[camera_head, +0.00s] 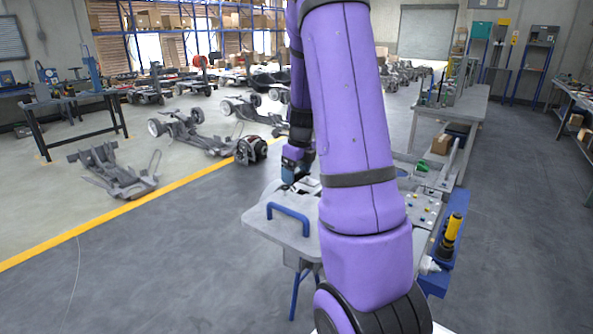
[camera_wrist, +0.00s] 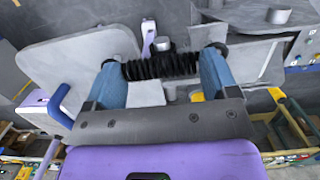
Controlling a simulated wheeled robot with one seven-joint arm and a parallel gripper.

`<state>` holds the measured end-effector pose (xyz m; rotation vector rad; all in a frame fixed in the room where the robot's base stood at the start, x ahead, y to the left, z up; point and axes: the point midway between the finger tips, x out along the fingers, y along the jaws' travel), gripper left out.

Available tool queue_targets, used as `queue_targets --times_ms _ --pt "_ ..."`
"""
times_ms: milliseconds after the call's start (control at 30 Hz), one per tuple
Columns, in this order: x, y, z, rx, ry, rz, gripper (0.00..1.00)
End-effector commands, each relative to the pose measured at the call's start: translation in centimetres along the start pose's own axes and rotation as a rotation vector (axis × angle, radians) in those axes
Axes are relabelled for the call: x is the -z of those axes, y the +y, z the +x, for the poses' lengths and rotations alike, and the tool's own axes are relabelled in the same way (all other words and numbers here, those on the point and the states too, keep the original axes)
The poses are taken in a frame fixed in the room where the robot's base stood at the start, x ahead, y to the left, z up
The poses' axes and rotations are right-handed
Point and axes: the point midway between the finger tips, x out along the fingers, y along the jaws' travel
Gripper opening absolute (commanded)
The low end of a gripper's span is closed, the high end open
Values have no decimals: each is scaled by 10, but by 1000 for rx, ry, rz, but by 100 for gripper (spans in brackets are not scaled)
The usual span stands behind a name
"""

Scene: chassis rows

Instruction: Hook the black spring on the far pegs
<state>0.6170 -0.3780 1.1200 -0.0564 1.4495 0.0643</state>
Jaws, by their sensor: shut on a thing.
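The black spring (camera_wrist: 178,66) lies crosswise between the two blue fingertips of my gripper (camera_wrist: 164,61) in the wrist view. My gripper is shut on it, one fingertip at each end. Just beyond the spring's middle stands a short grey peg (camera_wrist: 161,44). A second grey peg (camera_wrist: 278,15) stands farther off at the upper right. The spring is apart from the second peg; I cannot tell whether it touches the first. In the head view my gripper (camera_head: 293,166) is low over the workbench, and my arm hides much of the bench and the pegs.
A grey plate (camera_head: 262,226) with a blue handle (camera_head: 288,214) is at the bench's near left. A blue tray (camera_head: 452,235) with a yellow-handled tool (camera_head: 451,229) is at its right edge. Chassis frames (camera_head: 118,168) stand on the floor at left.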

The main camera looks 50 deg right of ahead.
Motion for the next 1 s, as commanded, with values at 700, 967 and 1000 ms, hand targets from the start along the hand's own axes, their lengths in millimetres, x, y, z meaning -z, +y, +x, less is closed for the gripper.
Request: queue_targets --times_ms 700,967,1000 --pt "1 0 6 -1 0 1 56" --pt "1 0 13 0 0 0 56" --pt "2 0 14 0 0 0 56"
